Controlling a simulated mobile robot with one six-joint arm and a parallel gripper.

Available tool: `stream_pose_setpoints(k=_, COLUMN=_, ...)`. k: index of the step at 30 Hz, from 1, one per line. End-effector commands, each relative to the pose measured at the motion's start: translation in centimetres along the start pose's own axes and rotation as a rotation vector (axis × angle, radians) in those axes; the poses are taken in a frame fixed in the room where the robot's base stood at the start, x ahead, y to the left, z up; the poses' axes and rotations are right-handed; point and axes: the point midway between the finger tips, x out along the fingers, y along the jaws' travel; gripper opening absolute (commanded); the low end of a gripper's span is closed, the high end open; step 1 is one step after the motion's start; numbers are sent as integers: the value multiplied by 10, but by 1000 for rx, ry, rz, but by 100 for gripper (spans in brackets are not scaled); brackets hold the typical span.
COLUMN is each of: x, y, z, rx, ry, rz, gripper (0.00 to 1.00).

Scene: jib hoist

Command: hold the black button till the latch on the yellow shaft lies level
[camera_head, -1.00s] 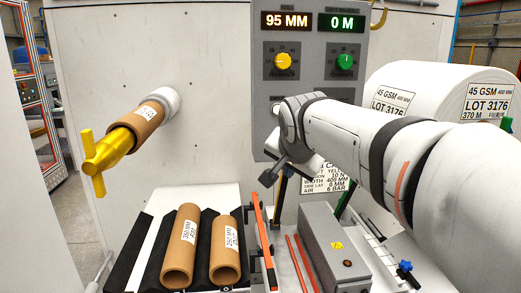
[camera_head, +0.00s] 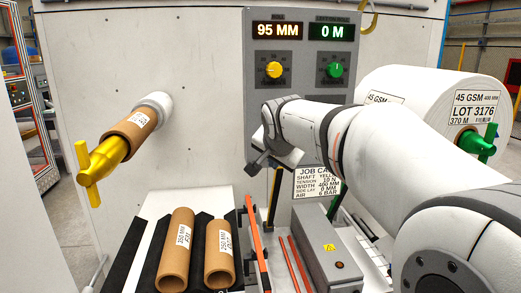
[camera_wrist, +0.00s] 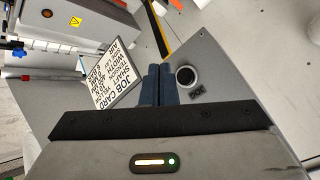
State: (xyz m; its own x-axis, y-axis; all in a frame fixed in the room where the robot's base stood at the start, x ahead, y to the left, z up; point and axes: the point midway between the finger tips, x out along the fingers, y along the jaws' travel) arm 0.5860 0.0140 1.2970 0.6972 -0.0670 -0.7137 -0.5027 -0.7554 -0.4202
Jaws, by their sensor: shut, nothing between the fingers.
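The black button (camera_wrist: 186,76), a dark round cap in a pale ring, sits on the grey panel in the wrist view. My gripper (camera_wrist: 158,70) is shut and empty, its fingertips just left of the button in the picture; I see no contact. In the head view my gripper (camera_head: 257,163) is in front of the panel's lower part, and my arm hides the button. The yellow shaft (camera_head: 108,156) sticks out of the white wall at left, carrying a brown core. Its yellow latch (camera_head: 86,174) is a crossbar at the end, standing steep, close to upright.
The grey panel (camera_head: 303,88) has displays reading 95 MM and 0 M, with a yellow knob (camera_head: 273,70) and a green knob (camera_head: 335,70). A job card (camera_head: 318,184) hangs below. Two brown cores (camera_head: 176,250) lie on a black rack. A white roll (camera_head: 430,95) stands at right.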

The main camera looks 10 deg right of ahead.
Motion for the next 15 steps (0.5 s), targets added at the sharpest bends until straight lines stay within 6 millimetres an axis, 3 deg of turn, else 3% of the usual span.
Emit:
stream_pose_setpoints(k=7, x=17, y=-12, z=-13, rx=1, ry=0, rz=2, gripper=0)
stream_pose_setpoints(k=15, x=21, y=-14, z=-16, rx=1, ry=1, rz=1, gripper=0)
